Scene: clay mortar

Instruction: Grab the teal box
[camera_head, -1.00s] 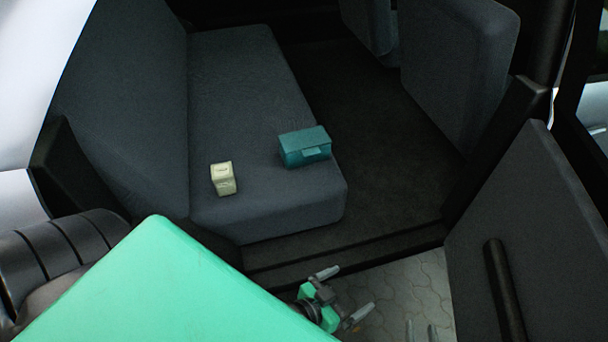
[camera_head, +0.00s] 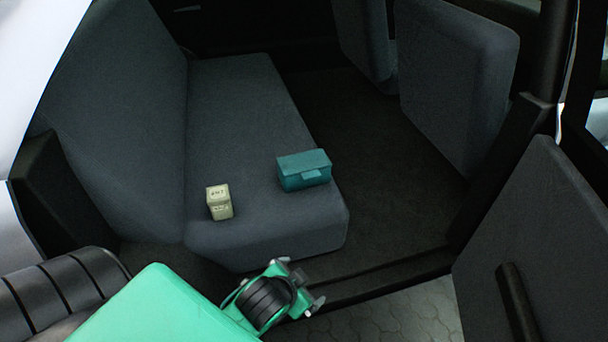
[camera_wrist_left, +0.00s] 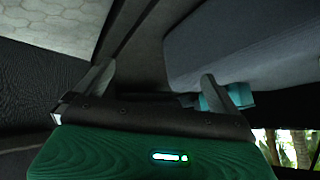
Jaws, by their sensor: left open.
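The teal box (camera_head: 304,170) sits shut on the grey car seat cushion, near its front edge, with a latch on its near side. It also shows in the left wrist view (camera_wrist_left: 242,98), partly hidden behind one finger. My left gripper (camera_head: 300,282) is open and empty. It is below and in front of the cushion, near the door sill, apart from the box. In the left wrist view its two fingers (camera_wrist_left: 155,88) are spread, with dark floor between them. My right gripper is out of view.
The seat backrest rises at left. An open door (camera_head: 540,240) stands at right, and the sill (camera_head: 385,288) crosses below. The car floor (camera_head: 375,140) beyond the seat is clear.

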